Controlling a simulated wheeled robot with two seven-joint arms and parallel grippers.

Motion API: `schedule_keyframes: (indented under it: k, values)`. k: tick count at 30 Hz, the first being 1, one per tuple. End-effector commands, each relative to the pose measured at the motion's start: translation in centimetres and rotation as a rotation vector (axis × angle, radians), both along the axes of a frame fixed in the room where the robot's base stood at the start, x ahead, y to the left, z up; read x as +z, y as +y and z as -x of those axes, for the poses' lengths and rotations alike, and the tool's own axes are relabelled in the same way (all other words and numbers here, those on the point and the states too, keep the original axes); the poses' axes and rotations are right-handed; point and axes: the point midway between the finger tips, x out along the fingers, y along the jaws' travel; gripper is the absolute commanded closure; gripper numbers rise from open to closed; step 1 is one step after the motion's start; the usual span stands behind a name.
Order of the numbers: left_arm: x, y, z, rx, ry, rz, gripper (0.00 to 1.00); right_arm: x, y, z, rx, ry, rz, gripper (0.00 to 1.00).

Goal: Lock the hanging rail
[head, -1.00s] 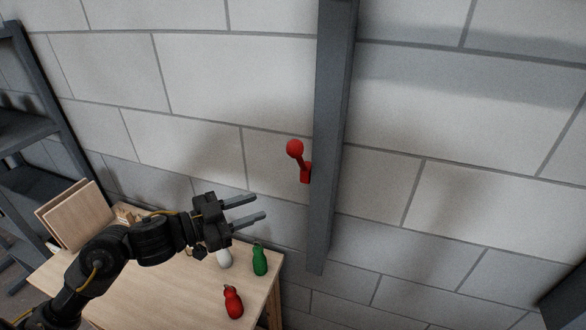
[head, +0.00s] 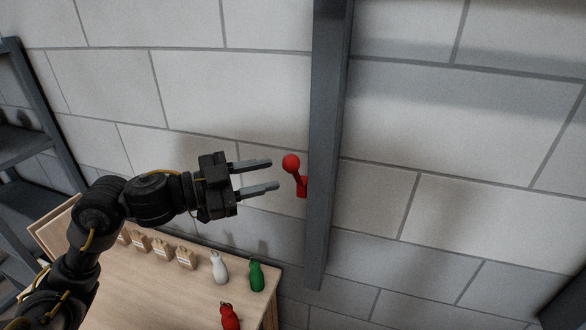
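A dark grey vertical rail (head: 329,120) stands against the block wall. A red lever with a round knob (head: 291,162) sticks out from its left side, tilted up and to the left from a small red base (head: 302,190). My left gripper (head: 275,174) is open and empty, just left of the lever, with its fingers pointing right. The fingertips look close to the knob, but I cannot tell the gap in depth. My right gripper is not in view.
A dark shelf rack (head: 40,120) stands at the left. The wall right of the rail is clear.

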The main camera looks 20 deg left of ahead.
Motion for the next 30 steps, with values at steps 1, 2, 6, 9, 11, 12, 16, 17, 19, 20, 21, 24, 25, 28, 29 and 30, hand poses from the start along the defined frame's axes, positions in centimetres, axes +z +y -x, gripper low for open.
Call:
schedule_keyframes:
  k: [1,2,6,9,11,12,16,17,19,20,21,24,25,28,29,30]
  values:
    - [0.3,-1.0,-0.6,-0.005,-0.005,0.003,0.66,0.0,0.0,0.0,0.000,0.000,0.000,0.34]
    - [0.2,-1.4,-1.0,-0.003,-0.004,0.005,0.66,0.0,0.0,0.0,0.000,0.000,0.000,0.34]
    - [0.2,-3.3,-2.6,-0.003,-0.003,0.002,0.66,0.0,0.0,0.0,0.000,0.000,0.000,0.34]
    - [0.1,-4.2,-3.4,-0.002,0.000,0.002,0.66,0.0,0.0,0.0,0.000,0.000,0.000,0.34]
    - [0.1,-4.6,-3.7,-0.001,-0.001,0.001,0.66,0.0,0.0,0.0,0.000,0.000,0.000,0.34]
    - [0.1,-4.8,-3.9,-0.002,-0.002,0.000,0.66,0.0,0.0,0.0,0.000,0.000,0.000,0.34]
    - [0.0,-5.2,-4.2,-0.001,0.000,-0.001,0.66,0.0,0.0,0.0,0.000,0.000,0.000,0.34]
    - [0.0,-5.2,-4.2,-0.001,0.000,-0.001,0.66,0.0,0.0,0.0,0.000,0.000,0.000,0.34]
    - [0.0,-5.2,-4.2,-0.001,-0.001,-0.002,0.66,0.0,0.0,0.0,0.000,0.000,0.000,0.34]
    - [0.0,-5.2,-4.2,-0.001,-0.001,-0.002,0.66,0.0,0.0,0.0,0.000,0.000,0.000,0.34]
    - [0.0,-5.2,-4.2,-0.001,-0.001,-0.002,0.66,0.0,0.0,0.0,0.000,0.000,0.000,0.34]
    - [0.0,-5.2,-4.2,-0.001,-0.001,-0.002,0.70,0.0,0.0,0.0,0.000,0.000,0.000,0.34]
    - [0.0,-5.2,-4.2,-0.001,-0.001,-0.002,0.74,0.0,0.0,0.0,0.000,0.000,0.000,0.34]
    - [0.0,-5.2,-4.2,-0.001,-0.001,-0.002,0.87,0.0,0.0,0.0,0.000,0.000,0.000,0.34]
    - [0.0,-5.2,-4.2,-0.001,-0.001,-0.002,0.91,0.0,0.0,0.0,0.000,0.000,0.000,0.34]
    - [0.0,-5.2,-4.2,-0.001,0.000,-0.001,0.96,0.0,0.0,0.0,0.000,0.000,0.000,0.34]
